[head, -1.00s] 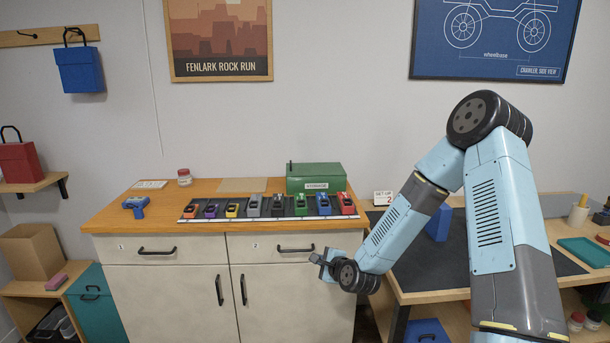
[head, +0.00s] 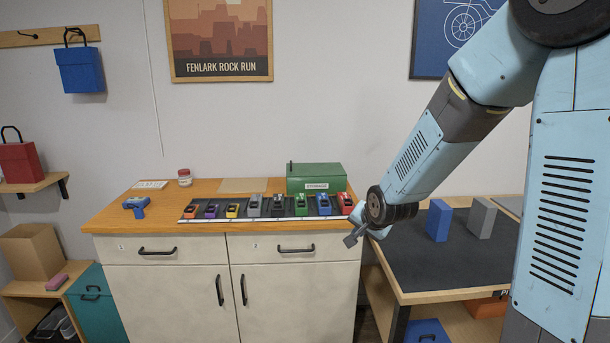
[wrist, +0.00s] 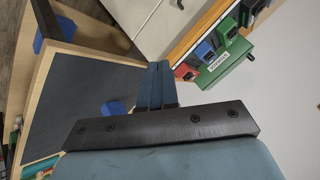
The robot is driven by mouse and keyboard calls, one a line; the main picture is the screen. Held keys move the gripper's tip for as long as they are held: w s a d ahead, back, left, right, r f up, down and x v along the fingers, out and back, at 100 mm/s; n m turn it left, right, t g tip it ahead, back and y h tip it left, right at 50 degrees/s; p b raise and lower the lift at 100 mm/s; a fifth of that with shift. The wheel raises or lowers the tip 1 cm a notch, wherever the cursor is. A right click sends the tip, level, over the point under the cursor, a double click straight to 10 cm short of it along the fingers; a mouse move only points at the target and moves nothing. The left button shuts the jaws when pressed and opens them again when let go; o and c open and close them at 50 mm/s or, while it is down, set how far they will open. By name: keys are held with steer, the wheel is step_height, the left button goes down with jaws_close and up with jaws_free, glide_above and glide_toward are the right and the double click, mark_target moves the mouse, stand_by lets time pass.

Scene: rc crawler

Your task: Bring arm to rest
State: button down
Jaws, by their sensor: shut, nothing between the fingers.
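My gripper (head: 353,236) is in the head view, in front of the right end of the wooden cabinet and beside the left edge of the right-hand table. It is shut and empty. In the wrist view its fingers (wrist: 157,85) lie together near the middle of the picture. My light blue arm reaches down to it from the upper right of the head view and hides part of the right-hand table and the wall poster.
The cabinet (head: 163,215) bears a row of small coloured cars (head: 255,207), a green storage box (head: 316,177) and a blue tool (head: 136,205). The right-hand table (head: 440,297) bears a blue block (head: 439,220) and a grey block (head: 481,218).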

steer(key=s+d+r+n+g, duration=0.1)
steer(key=s+d+r+n, duration=0.1)
steer(key=s+r, duration=0.3)
steer(key=s+d+r+n+g+h, duration=0.1)
steer(key=s+d+r, duration=0.3)
steer(key=s, duration=1)
steer(key=s+d+r+n+h, duration=0.1)
steer(key=s+d+r+n, duration=0.2)
steer(key=s+r, duration=0.4)
steer(key=s, duration=0.2)
steer(key=shift+s+r+n+g, duration=0.25)
steer(key=shift+s+n+g, duration=0.05)
steer(key=shift+g, duration=0.1)
